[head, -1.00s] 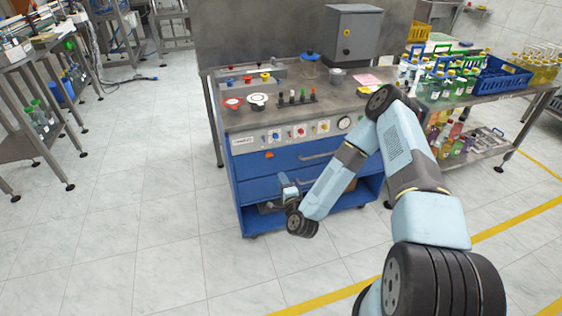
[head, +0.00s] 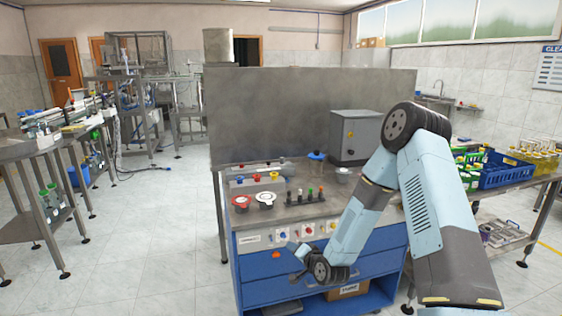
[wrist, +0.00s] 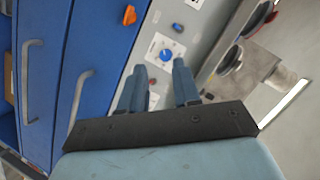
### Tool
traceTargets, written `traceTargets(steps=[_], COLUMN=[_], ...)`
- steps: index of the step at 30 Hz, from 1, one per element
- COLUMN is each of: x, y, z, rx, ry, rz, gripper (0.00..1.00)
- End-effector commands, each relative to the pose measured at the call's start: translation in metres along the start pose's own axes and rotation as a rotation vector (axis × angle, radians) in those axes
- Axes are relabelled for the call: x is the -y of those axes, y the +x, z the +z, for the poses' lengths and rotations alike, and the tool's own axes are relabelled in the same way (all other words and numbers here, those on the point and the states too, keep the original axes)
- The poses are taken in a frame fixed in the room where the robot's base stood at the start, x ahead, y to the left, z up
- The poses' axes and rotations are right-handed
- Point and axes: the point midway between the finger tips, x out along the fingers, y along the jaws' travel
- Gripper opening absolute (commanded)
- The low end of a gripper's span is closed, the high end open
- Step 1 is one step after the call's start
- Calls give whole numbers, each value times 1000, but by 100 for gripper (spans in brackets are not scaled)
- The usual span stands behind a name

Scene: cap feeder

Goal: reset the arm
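My arm reaches across the right half of the head view, bent at a high elbow. My gripper (head: 292,264) is small there, in front of the blue cabinet's upper drawer area, just below the control panel (head: 300,233). In the wrist view my gripper (wrist: 159,70) shows two blue-grey fingers apart, with nothing between them. A blue knob on a white plate (wrist: 166,54) shows beyond the fingertips. I cannot tell the exact distance to the panel.
The blue cabinet (head: 262,292) has drawer handles (wrist: 80,92) and an orange latch (wrist: 129,15). Its worktop carries a red-rimmed cap bowl (head: 241,202) and several small bottles. A side table at right holds a blue crate (head: 505,172).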

Motion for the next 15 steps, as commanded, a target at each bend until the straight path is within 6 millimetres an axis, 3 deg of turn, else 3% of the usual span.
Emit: traceTargets(steps=[15], x=[55], y=[-59], z=[-82], rx=[109], ry=[-337], rz=[223], gripper=[32])
